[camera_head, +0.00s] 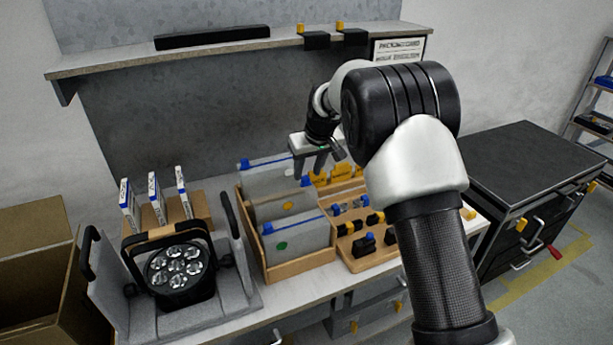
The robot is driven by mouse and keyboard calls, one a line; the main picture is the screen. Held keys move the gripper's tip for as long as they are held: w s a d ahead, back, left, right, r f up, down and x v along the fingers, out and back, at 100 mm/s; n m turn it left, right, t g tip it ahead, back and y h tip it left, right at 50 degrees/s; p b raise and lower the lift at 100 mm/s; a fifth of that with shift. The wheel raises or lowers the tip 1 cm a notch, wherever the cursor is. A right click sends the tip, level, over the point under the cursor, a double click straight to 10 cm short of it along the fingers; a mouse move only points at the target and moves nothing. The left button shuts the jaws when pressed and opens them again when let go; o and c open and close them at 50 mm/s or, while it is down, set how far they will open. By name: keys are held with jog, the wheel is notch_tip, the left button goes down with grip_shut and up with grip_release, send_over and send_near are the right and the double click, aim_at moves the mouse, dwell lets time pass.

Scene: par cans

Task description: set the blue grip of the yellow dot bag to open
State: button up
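Three clear bags stand in a wooden rack (300,266). The middle one is the yellow dot bag (270,211), with a yellow-orange dot on its front. Its blue grip (306,181) shows at the right end of its top edge. The front bag (300,241) has a green dot and a blue grip near its left end. The back bag (262,180) has a blue grip at its left; its dot is not visible. My gripper (309,172) points down above the right part of the rack, close above the blue grip. Its fingers are apart and look empty; contact cannot be told.
A wooden tray (366,262) with small blue, black and yellow parts is right of the rack. A par can (180,270) sits in a grey foam holder at left, before several white-blue boxes (155,196). A shelf (110,66) overhangs the back.

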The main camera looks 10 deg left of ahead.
jog(key=v, duration=1.4)
jog(key=shift+s+r, duration=0.1)
jog(key=s+d+r+m+t+p, duration=0.1)
jog(key=s+d+r+m, duration=0.1)
jog(key=s+d+r, duration=0.45)
jog(key=s+d+r+m, duration=0.1)
jog(key=s+d+r, duration=0.3)
jog(key=s+d, duration=0.5)
jog(key=s+d+f+m+h, duration=0.1)
jog(key=s+d+f, duration=0.1)
jog(key=s, duration=0.8)
jog(key=s+d+f+m+h+p, duration=0.1)
jog(key=s+d+f+m, duration=0.1)
jog(key=s, duration=0.8)
jog(key=shift+s+d+f+t, duration=0.3)
jog(key=shift+d+f+t, duration=0.15)
jog(key=shift+d, duration=0.3)
